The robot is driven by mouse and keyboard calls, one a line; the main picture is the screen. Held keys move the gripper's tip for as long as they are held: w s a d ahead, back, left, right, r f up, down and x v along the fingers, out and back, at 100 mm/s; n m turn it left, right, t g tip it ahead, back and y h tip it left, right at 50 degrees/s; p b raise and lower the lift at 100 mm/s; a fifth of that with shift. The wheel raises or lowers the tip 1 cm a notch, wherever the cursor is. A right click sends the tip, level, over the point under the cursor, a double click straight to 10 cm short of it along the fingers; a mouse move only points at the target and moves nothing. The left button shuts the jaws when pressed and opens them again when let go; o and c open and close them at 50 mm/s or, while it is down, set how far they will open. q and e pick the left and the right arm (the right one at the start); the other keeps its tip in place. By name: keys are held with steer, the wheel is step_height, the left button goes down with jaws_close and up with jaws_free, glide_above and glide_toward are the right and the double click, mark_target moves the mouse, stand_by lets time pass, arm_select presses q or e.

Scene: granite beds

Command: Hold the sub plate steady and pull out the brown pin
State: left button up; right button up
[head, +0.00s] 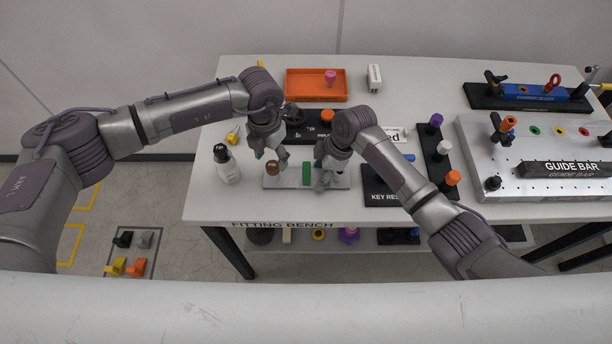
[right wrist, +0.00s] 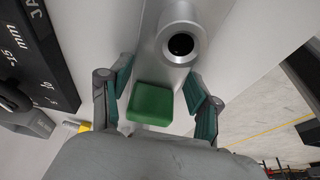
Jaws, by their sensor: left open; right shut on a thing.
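The sub plate (head: 342,182) is a light grey plate near the front edge of the bench. A green block (head: 306,174) stands on it, and the brown pin (head: 273,167) shows at its left end. My right gripper (head: 323,184) is shut on the sub plate, just right of the green block. In the right wrist view, the green block (right wrist: 151,103) lies between the pads, with a grey boss with a dark hole (right wrist: 181,44) beyond. My left gripper (head: 268,153) is open, just above the brown pin; its fingertips are partly unclear.
A white bottle (head: 227,165) stands left of the plate. An orange tray (head: 302,97) lies behind. The black key rest (head: 380,196) is close on the right, then a black rack (head: 437,160) with coloured knobs. The guide bar fixture (head: 475,135) fills the far right.

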arm_select(q)
steer(key=shift+f, duration=1.5)
steer(key=shift+c, duration=0.3)
jaws_close()
steer(key=shift+r, duration=0.7)
steer(key=shift+r, duration=2.35)
arm_select(e)
steer(key=o, duration=1.4)
steer(key=shift+c, duration=0.2)
